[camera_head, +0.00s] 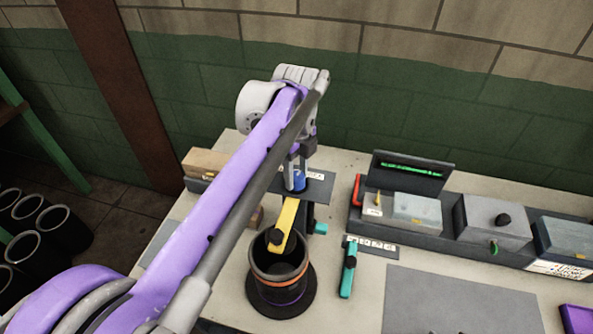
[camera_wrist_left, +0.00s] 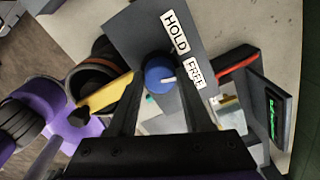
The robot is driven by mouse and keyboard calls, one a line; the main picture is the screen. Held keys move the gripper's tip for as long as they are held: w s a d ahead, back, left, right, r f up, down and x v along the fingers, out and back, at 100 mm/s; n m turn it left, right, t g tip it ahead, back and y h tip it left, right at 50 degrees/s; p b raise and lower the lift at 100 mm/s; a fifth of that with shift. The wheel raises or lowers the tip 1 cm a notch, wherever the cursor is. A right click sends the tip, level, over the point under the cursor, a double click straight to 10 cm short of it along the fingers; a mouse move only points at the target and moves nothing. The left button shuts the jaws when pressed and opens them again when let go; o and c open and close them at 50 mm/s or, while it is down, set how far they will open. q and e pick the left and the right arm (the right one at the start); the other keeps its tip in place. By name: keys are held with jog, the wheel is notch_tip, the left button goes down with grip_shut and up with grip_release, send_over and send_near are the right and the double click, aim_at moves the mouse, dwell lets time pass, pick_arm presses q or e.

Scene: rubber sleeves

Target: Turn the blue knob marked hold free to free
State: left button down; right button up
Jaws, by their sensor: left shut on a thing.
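The blue knob (camera_head: 299,181) sits on a dark plate (camera_head: 320,187) above the bench, behind a yellow arm. In the left wrist view the knob (camera_wrist_left: 158,72) has a white pointer line directed roughly toward the FREE label (camera_wrist_left: 194,73). The HOLD label (camera_wrist_left: 175,31) is higher on the same plate. My left gripper (camera_head: 297,172) comes down over the knob from above. Its two fingers (camera_wrist_left: 160,84) lie on either side of the knob and are shut on it. My right gripper is not in view.
The yellow arm (camera_head: 284,222) reaches over a dark cylinder (camera_head: 279,284) with an orange band. A teal-handled tool (camera_head: 348,270) lies to its right. A dark rack with grey boxes (camera_head: 496,217) and a small display (camera_head: 412,170) stands at the right. A grey mat (camera_head: 460,300) is bare.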

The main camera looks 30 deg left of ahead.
aim_at(297, 176)
pick_arm(q)
jog(key=shift+m, duration=1.2)
jog(key=shift+c, duration=1.6)
grip_release()
jog(key=shift+r, duration=0.1)
notch_tip(297, 176, up, 11)
jog(key=p, duration=0.1)
jog(key=shift+f, duration=0.2)
